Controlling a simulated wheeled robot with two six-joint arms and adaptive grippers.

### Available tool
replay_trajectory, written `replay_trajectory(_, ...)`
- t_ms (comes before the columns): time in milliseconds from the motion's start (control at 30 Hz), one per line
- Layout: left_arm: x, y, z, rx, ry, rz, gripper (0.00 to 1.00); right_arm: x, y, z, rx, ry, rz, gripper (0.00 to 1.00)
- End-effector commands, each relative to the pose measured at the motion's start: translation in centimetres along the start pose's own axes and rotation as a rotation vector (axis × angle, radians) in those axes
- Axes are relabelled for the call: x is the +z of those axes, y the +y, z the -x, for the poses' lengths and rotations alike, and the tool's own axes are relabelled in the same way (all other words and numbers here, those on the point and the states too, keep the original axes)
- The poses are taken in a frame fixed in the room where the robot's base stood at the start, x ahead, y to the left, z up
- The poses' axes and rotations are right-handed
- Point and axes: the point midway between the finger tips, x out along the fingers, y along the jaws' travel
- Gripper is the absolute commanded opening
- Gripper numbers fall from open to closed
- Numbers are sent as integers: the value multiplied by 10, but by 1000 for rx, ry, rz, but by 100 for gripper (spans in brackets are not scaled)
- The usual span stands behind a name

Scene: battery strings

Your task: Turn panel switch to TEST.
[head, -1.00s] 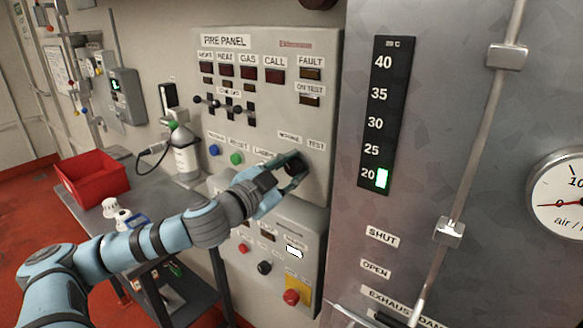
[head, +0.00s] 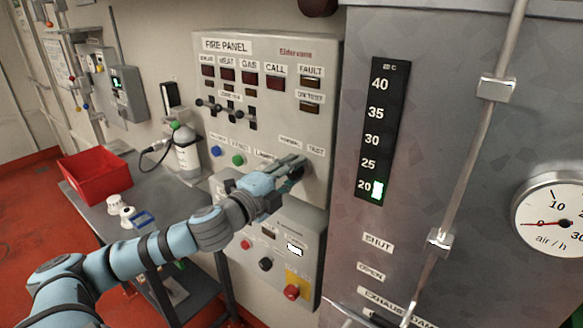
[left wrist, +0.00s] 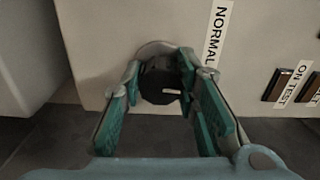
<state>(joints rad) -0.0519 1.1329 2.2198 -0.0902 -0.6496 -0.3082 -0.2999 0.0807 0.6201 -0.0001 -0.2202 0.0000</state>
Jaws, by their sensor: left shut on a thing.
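The fire panel (head: 215,100) is a beige wall box with a TEST label (head: 316,152) and a NORMAL label at its lower right. The dark round panel switch (head: 299,172) sits below these labels, mostly hidden by my left gripper (head: 293,168). In the left wrist view, the black switch knob (left wrist: 160,82) on its pale round base lies between the green-padded fingers of my left gripper (left wrist: 160,76). The fingers are shut on the knob. A small white mark shows on the knob; I cannot tell which label it points to. My right gripper is not in view.
A lower control box (head: 300,222) with a red button on yellow sits under the panel. A grey metal cabinet (head: 450,120) with a vertical rod stands close to the right. A table at left holds a red bin (head: 95,180) and a grey bottle (head: 186,155).

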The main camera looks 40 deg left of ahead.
Motion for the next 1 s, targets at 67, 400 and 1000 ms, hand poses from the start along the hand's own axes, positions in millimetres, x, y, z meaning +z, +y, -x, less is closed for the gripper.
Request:
replay_trajectory(67,0,-5,0,-6,-1,-73,0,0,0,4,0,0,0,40)
replay_trajectory(400,0,-5,0,-7,-2,-385,0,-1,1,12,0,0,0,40)
replay_trajectory(1000,-1,-6,-1,-10,-2,-660,0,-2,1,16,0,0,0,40)
